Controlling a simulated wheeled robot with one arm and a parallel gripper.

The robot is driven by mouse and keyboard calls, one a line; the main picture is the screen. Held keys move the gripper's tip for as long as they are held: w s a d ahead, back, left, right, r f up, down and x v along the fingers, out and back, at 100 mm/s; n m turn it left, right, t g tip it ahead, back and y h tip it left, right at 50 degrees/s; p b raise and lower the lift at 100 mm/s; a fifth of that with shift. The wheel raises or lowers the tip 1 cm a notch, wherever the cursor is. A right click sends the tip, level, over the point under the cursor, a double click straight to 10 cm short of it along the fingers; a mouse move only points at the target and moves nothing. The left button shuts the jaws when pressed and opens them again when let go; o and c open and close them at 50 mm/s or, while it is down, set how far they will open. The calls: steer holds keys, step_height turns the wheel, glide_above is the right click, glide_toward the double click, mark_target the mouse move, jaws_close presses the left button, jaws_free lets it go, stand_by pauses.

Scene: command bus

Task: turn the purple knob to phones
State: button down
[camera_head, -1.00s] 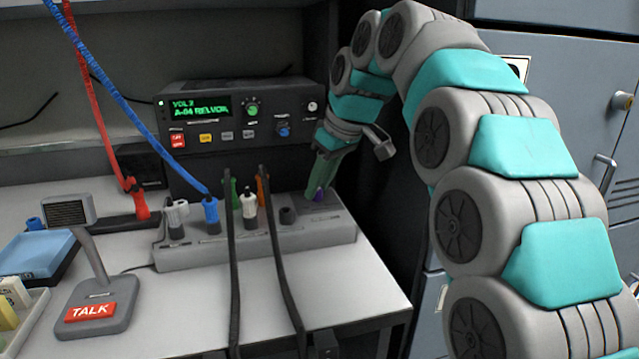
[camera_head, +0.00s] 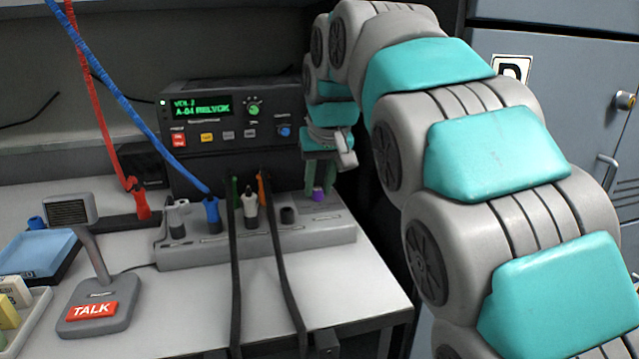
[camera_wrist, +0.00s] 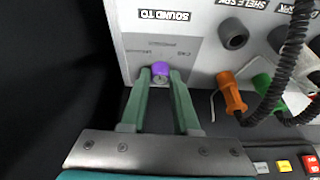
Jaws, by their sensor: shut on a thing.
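Small print on the plate around the knob is too blurred to read, so the knob's setting cannot be told.
A black knob (camera_wrist: 232,34) and an orange plug (camera_wrist: 231,92) with a coiled cord stand beside the knob. The radio unit (camera_head: 235,113) is behind the box. A TALK microphone (camera_head: 92,305) stands front left. Black cords hang over the box's front.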

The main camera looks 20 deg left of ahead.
steer(key=shift+m+h, duration=0.3)
steer(key=shift+m, duration=0.6)
steer(key=c, duration=0.7)
jaws_free()
steer(key=shift+o, duration=0.2)
steer(key=shift+s+r, duration=0.15)
steer(key=shift+r, duration=0.4)
steer(key=v, duration=0.6)
steer(key=shift+s+r, duration=0.25)
steer(key=shift+s, duration=0.05)
